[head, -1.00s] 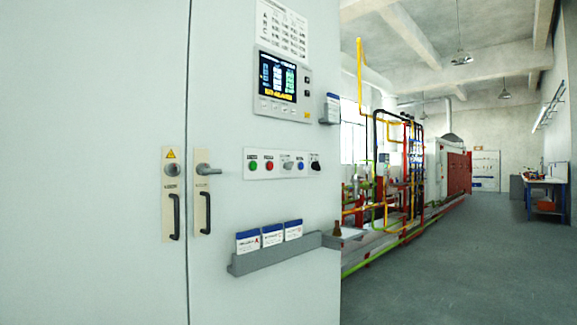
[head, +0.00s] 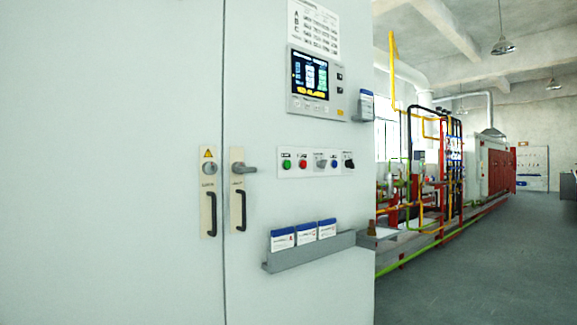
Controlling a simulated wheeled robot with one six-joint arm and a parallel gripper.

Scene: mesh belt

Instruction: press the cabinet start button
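The cabinet (head: 120,130) is a large pale grey-white box that fills the left and middle of the head view. A white button panel (head: 316,172) is on its front, right of the door handles. A green button (head: 286,164) is at the panel's left end, with a label above it too small to read. A red button (head: 303,164) sits next to it, then a grey selector knob (head: 321,163), a blue button (head: 335,163) and a black knob (head: 349,163). My gripper is not in view.
Two dark door handles (head: 241,210) and a grey card tray (head: 310,250) stick out from the cabinet front. A display screen (head: 310,76) is above the buttons. Red and yellow pipework (head: 430,180) runs back at the right. The floor (head: 490,265) at right is clear.

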